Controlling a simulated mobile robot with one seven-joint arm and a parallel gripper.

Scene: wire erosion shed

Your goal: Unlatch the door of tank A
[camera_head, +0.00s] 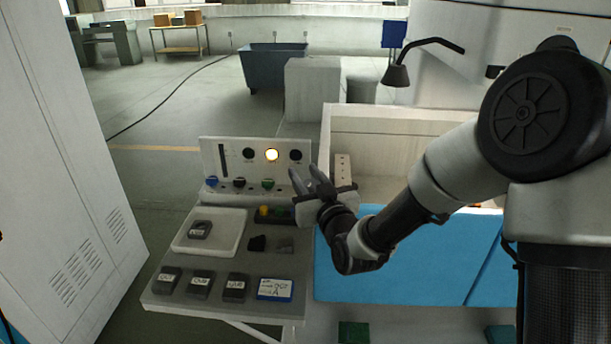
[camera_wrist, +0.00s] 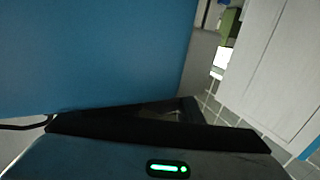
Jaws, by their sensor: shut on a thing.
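The tank has a pale open top (camera_head: 395,115) and blue front panels (camera_head: 390,265), with a vertical seam at the right. I see no letter on it. My gripper (camera_head: 312,180) is at the tank's left front corner, beside the control panel, its dark fingers angled up and left. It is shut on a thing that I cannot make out. In the wrist view my gripper's dark body (camera_wrist: 160,135) lies across the bottom, with a large blue surface (camera_wrist: 95,55) close in front. The door latch is not clearly visible in either view.
A tall white cabinet (camera_head: 55,150) stands left. Floor beyond the panel is open.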

